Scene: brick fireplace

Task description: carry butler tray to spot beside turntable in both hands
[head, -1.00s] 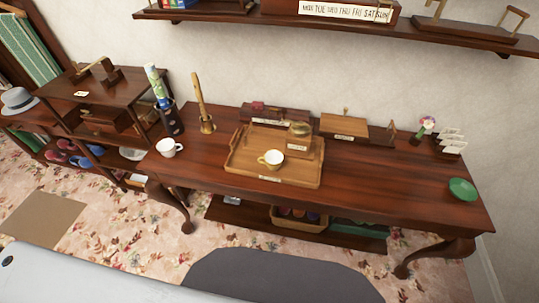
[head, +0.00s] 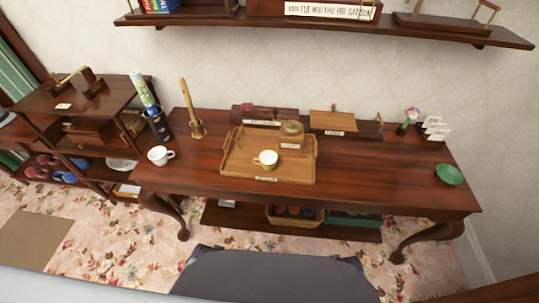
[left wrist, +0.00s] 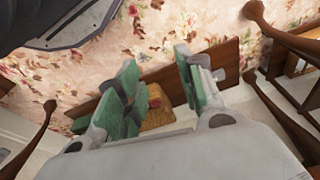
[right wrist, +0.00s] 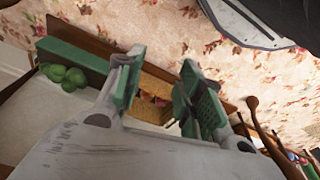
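The butler tray (head: 231,174) is a light wooden tray with side handles, flat on the dark wooden table (head: 390,185). A white and gold cup (head: 266,159) stands on it, and a round lidded container (head: 291,130) sits at its back right. No turntable can be clearly identified. Neither gripper shows in the head view. In the left wrist view my left gripper (left wrist: 158,80) is open with nothing between its green-padded fingers. In the right wrist view my right gripper (right wrist: 160,78) is also open and empty. The tray is not recognisable in either wrist view.
A white mug (head: 159,156) and a pestle in a mortar (head: 197,128) stand left of the tray. Wooden boxes (head: 333,122) line the back. The tabletop between tray and bowl is clear.

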